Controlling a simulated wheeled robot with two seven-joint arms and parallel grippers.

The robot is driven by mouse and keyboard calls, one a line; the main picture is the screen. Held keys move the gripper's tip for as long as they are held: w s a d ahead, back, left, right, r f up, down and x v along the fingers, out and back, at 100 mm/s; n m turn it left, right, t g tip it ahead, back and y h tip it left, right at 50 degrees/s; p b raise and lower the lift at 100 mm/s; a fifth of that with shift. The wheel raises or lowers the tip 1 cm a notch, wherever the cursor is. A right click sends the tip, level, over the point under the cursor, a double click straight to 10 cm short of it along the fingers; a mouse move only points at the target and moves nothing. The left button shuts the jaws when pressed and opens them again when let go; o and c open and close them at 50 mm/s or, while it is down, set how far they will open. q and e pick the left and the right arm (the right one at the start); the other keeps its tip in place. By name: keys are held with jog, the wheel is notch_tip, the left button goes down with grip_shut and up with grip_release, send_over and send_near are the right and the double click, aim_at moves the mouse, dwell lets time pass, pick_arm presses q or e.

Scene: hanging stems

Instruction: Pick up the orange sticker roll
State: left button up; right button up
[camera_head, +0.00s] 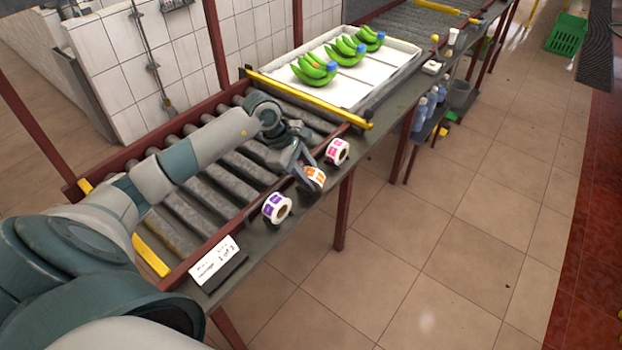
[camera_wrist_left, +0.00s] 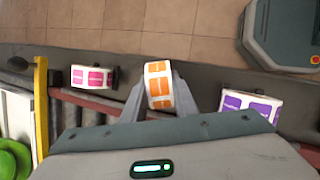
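The orange sticker roll (camera_head: 315,177) is at the roller table's front ledge, between the purple and pink rolls. My left gripper (camera_head: 306,178) points down at it, and a finger hides part of the roll. In the left wrist view the orange roll (camera_wrist_left: 158,86) sits between the two fingers (camera_wrist_left: 158,92), which appear to touch its sides. I cannot tell whether the roll is clear of the ledge. My right gripper is in neither view.
A purple roll (camera_head: 277,208) and a pink roll (camera_head: 338,151) stand close on either side on the ledge. A paper sign (camera_head: 214,261) is at the near end. A white tray (camera_head: 378,88) of green bananas lies beyond a yellow bar (camera_head: 310,97).

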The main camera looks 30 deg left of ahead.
aim_at(319, 171)
pick_arm(q)
grip_shut()
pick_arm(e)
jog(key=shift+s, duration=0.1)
pick_arm(q)
jog(key=shift+r, duration=0.15)
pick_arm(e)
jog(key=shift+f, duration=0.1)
